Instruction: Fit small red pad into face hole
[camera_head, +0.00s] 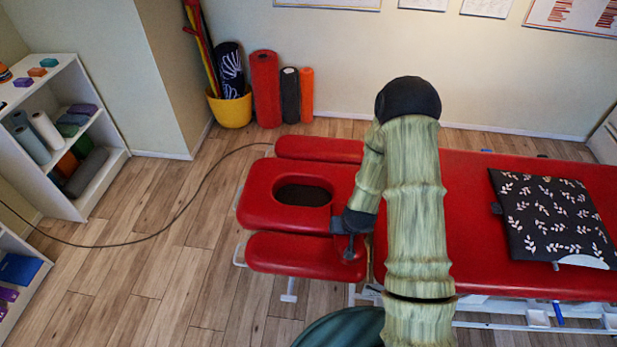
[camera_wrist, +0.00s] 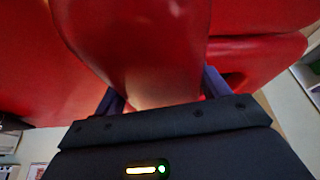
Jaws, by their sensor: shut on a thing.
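The face hole (camera_head: 303,194) is a dark oval opening in the red head cushion (camera_head: 262,205) of the treatment table. It looks empty. My gripper (camera_head: 340,226) is over the table just right of the hole, at the near end of the head section. In the wrist view its two fingers (camera_wrist: 160,92) are closed on a rounded red thing (camera_wrist: 140,45), which I take to be the small red pad. It fills the space between them. In the head view the pad does not stand out against the red table, and my arm hides part of that area.
Red armrest cushions flank the head cushion, one behind (camera_head: 320,149) and one in front (camera_head: 300,255). A black leaf-patterned cushion (camera_head: 550,215) lies on the main table. A cable (camera_head: 190,205) crosses the floor.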

